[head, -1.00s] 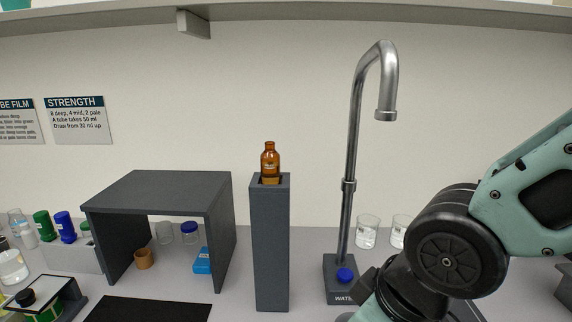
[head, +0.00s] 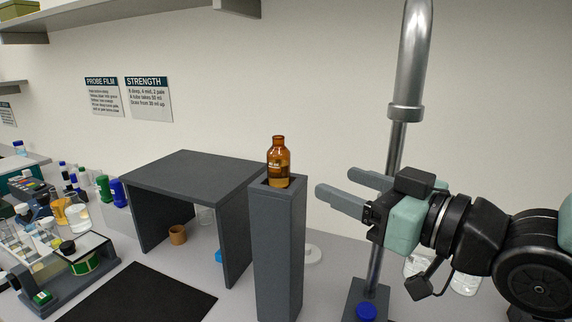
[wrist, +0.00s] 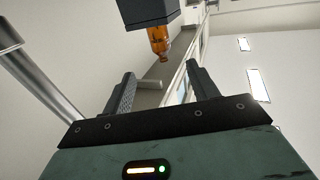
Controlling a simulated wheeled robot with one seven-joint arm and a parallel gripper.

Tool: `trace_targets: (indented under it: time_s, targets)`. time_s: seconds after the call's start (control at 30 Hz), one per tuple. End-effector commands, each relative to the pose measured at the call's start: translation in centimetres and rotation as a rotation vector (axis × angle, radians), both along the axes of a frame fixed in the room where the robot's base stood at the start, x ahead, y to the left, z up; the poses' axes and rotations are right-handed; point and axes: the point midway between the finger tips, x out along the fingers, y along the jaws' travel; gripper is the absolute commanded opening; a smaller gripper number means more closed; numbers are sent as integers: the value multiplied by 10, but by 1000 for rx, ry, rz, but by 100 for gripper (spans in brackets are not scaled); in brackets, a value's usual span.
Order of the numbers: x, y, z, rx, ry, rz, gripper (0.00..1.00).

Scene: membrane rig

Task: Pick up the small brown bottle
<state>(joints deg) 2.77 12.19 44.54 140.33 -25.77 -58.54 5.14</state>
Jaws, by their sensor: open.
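The small brown bottle (head: 279,162) stands upright in the top of a tall dark grey pillar (head: 278,245). A gap shows between fingertips and bottle. In the wrist view the bottle (wrist: 159,41) appears beyond the open, empty fingers (wrist: 160,82), with the pillar top (wrist: 148,12) at the upper edge.
A dark grey shelf stand (head: 195,172) is left of the pillar. A black mat (head: 140,298) lies in front. Several bottles and a rack stand at the far left.

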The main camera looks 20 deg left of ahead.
Motion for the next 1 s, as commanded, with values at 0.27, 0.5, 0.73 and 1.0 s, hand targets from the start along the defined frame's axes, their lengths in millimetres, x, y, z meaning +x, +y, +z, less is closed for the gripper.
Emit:
trace_targets:
  time_s: [0.27,0.5,0.73,1.0]
  targets:
    - [24,49,2,1,5,2,59]
    - [40,78,1,-2,3,-1,59]
    - [45,90,0,-3,4,-1,59]
    - [60,120,-1,-2,3,-1,59]
